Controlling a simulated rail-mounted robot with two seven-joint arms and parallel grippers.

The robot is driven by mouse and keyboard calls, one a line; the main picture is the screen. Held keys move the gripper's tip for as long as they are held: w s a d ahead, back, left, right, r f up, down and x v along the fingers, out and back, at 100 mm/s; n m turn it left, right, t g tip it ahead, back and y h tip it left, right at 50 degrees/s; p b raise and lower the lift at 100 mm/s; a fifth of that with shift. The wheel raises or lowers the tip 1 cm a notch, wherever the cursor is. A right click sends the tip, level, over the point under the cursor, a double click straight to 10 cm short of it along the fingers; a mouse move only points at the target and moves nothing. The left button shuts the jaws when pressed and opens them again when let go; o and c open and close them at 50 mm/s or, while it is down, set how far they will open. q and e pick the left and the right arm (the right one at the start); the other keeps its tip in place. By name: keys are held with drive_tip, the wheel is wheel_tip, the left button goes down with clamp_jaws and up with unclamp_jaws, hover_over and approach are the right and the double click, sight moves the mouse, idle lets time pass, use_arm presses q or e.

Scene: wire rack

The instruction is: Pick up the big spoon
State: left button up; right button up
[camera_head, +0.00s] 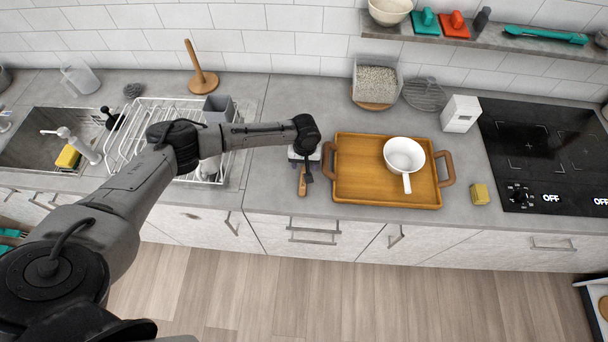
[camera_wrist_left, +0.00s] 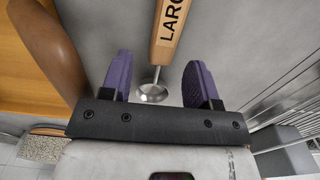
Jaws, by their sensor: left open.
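The big spoon (camera_head: 302,187) lies on the grey counter left of the wooden tray; only part of its wooden handle shows in the head view. In the left wrist view the spoon's wooden handle (camera_wrist_left: 168,35) bears letters beginning "LARG", and its round metal bowl (camera_wrist_left: 152,94) shows near the gripper base. My left gripper (camera_wrist_left: 158,62) is open, with one purple finger on each side of the spoon. In the head view my left gripper (camera_head: 305,164) is over the spoon's far part and hides it. My right gripper is not in view.
A wooden tray (camera_head: 345,190) with a white pan (camera_head: 404,156) stands close to the right of the spoon. A wire rack (camera_head: 140,120) is to the left. A yellow block (camera_head: 480,194) and a cooktop (camera_head: 540,150) are farther right. The counter's front edge is near the handle.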

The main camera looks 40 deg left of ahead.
use_arm(q)
drive_tip(key=shift+f, duration=0.9)
drive_tip(key=shift+c, duration=0.4)
drive_tip(key=c, duration=0.9)
